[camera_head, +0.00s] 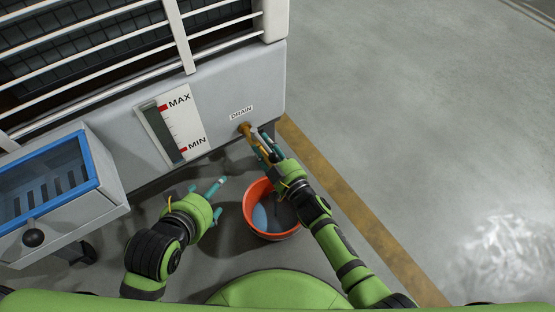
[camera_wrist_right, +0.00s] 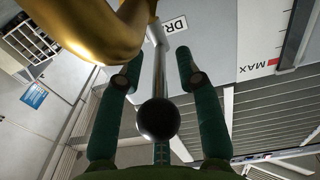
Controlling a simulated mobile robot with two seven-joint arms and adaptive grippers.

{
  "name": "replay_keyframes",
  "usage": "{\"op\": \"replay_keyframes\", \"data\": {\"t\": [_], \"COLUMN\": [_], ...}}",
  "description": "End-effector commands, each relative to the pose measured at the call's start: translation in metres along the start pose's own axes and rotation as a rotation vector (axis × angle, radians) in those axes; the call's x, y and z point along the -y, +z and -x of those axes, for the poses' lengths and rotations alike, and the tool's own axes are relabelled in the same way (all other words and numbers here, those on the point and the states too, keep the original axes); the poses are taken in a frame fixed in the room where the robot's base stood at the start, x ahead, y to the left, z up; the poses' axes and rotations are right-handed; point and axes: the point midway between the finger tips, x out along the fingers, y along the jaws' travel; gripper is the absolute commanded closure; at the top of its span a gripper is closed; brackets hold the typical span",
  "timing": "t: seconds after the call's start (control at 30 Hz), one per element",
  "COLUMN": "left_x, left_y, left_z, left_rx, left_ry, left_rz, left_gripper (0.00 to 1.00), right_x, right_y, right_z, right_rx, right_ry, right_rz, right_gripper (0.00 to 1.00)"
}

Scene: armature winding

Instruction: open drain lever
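The brass drain valve (camera_head: 245,128) sticks out of the grey machine panel under the DRAIN label (camera_head: 241,112). In the right wrist view its gold pipe (camera_wrist_right: 95,30) fills the upper left. The drain lever (camera_wrist_right: 159,75) is a thin metal rod ending in a black ball knob (camera_wrist_right: 158,119). My right gripper (camera_head: 263,143) is at the valve; in its wrist view the green fingers (camera_wrist_right: 157,65) stand apart on either side of the lever, with gaps showing. My left gripper (camera_head: 219,198) is open and empty, left of the bucket.
An orange bucket (camera_head: 248,211) with some water (camera_head: 260,217) stands on the floor below the valve. A level gauge (camera_head: 164,133) is on the panel. A grey box with a blue-framed window (camera_head: 98,170) and black knob stands at left. Open floor lies at right.

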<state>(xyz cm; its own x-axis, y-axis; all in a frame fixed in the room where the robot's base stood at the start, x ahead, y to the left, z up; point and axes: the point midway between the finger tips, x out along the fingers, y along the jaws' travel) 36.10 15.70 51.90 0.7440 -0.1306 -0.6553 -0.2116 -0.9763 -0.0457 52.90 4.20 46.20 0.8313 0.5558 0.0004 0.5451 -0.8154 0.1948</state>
Motion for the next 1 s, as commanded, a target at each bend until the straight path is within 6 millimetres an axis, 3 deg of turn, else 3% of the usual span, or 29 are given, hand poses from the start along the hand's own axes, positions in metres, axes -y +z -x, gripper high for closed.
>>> {"op": "replay_keyframes", "data": {"t": [0.3,0.5,0.67,1.0], "left_x": [0.0,0.0,0.0,0.0], "left_y": [0.001,0.001,0.001,0.001], "left_z": [0.0,0.0,0.0,0.0], "left_rx": [0.001,0.002,0.002,0.002], "left_ry": [0.0,0.0,0.0,0.0], "left_rz": [0.001,0.001,0.001,0.001], "left_gripper": [0.25,0.25,0.25,0.25], "right_x": [0.001,0.001,0.001,0.0], "right_y": [0.002,0.001,0.0,0.0], "right_z": [0.067,0.098,0.108,0.109], "right_rx": [0.004,0.002,0.001,0.0], "right_ry": [-0.002,-0.002,-0.002,-0.001], "right_rz": [-0.001,-0.001,0.0,0.0], "right_gripper": [0.65,0.65,0.65,0.65]}}
